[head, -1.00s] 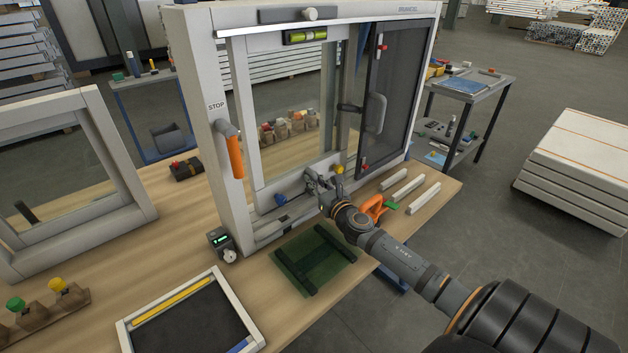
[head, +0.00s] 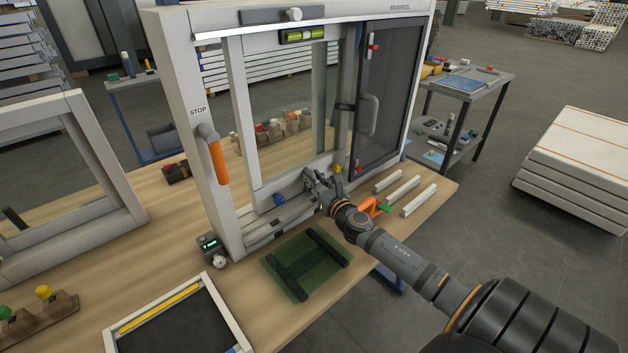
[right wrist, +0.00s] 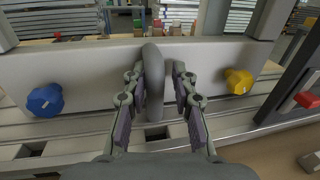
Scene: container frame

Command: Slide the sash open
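The light grey framed sash (head: 240,110) stands in the window frame (head: 170,75), with a green level (head: 302,35) on its top rail. Its bottom rail carries a grey upright loop handle (right wrist: 153,85) between a blue knob (right wrist: 45,100) and a yellow knob (right wrist: 238,81). My right gripper (head: 318,183) is at this rail. In the right wrist view its fingers (right wrist: 158,85) stand either side of the handle. The left finger appears to touch it; a narrow gap shows at the right finger. My left gripper is not in view.
A dark mesh panel (head: 388,100) with a handle fills the frame's right side. An orange lever (head: 215,160) is on the left post. A green mat (head: 290,273), an orange-handled tool (head: 370,208) and white strips (head: 418,199) lie on the bench in front.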

